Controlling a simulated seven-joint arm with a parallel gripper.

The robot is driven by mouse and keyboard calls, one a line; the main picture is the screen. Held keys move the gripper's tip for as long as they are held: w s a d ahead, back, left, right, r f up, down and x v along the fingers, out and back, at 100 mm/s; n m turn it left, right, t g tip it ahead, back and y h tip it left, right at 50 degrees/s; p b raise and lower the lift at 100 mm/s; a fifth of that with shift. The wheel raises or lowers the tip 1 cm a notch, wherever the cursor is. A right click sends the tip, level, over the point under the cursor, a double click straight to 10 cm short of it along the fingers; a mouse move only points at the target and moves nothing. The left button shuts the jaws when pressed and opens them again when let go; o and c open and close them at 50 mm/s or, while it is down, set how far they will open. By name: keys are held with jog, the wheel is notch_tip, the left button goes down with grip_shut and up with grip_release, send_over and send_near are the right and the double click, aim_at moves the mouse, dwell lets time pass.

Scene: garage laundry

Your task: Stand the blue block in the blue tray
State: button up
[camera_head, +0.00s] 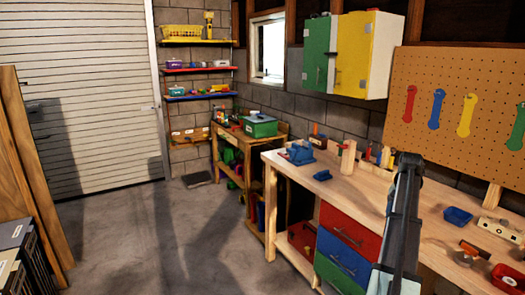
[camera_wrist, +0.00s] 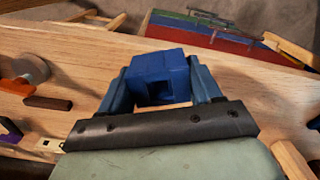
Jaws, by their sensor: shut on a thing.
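My gripper (camera_wrist: 160,88) is shut on a blue block (camera_wrist: 161,68) in the wrist view. The block sits between the two fingers and has a squarish dark recess in the face toward the camera. It is over the wooden bench, near its edge; I cannot tell the height. In the head view my dark arm rises over the bench, and I cannot make out the block or fingertips there. A small open blue tray (camera_head: 458,216) lies on the bench right of my arm in the head view. I cannot identify the tray in the wrist view.
The wooden bench (camera_head: 345,195) holds a blue vise (camera_head: 300,153) and a small blue dish (camera_head: 322,175) at left. A pegboard (camera_head: 455,115) stands behind.

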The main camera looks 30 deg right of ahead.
jog(key=w+a+f+n, duration=0.3)
jog(key=w+a, duration=0.8)
jog(key=a, duration=0.5)
jog(key=w+a+f+n, duration=0.35)
jog(key=w+a, duration=0.75)
jog(key=a, duration=0.4)
jog(key=a+f+n, duration=0.2)
jog(key=a+n, duration=0.1)
jog(key=a, duration=1.5)
jog(key=w+a+f+n, duration=0.1)
jog(key=a+n, duration=0.3)
jog(key=a, duration=1.5)
jog(key=shift+w+f, duration=0.25)
jog(key=shift+f, duration=0.4)
